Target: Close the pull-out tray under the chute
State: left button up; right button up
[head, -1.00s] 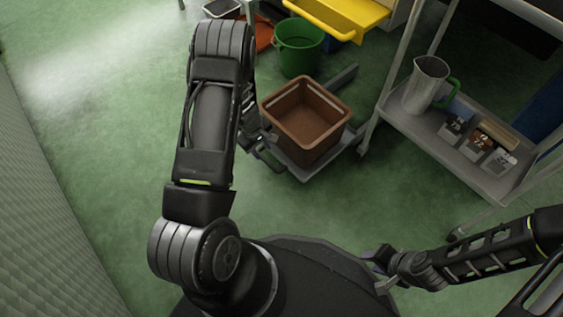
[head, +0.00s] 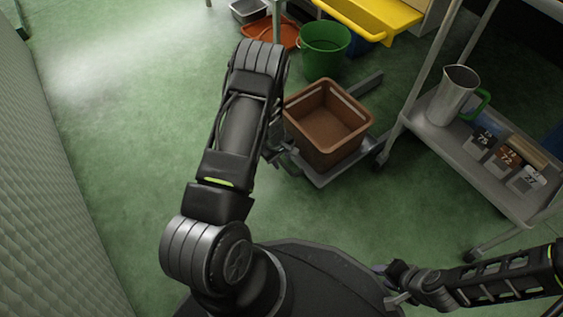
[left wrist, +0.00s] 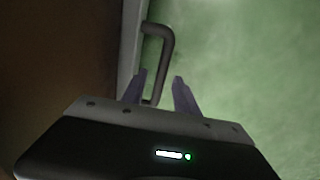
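The pull-out tray (head: 345,171) is a low grey platform near the floor. It carries a brown open crate (head: 325,150), which looks empty. A dark grey bar handle (left wrist: 166,60) stands out from the tray's pale edge (left wrist: 130,45) in the left wrist view. My left gripper (left wrist: 159,88) is open at this handle, and the handle's near end shows between its fingers. In the head view, my left gripper (head: 277,150) is at the tray's left side, partly hidden by my arm. My right gripper (head: 391,287) is small at bottom right, away from the tray.
A grey rail (head: 364,86) extends behind the crate. A green bucket (head: 325,48) and a yellow trough (head: 372,17) stand behind. A wheeled cart (head: 440,135) at right holds a metal jug (head: 453,97) and several small boxes. The floor at left is clear.

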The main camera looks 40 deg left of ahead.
pick_arm(q)
jog(key=shift+f, duration=0.1)
jog(key=shift+c, duration=0.4)
grip_shut()
dwell(1.0)
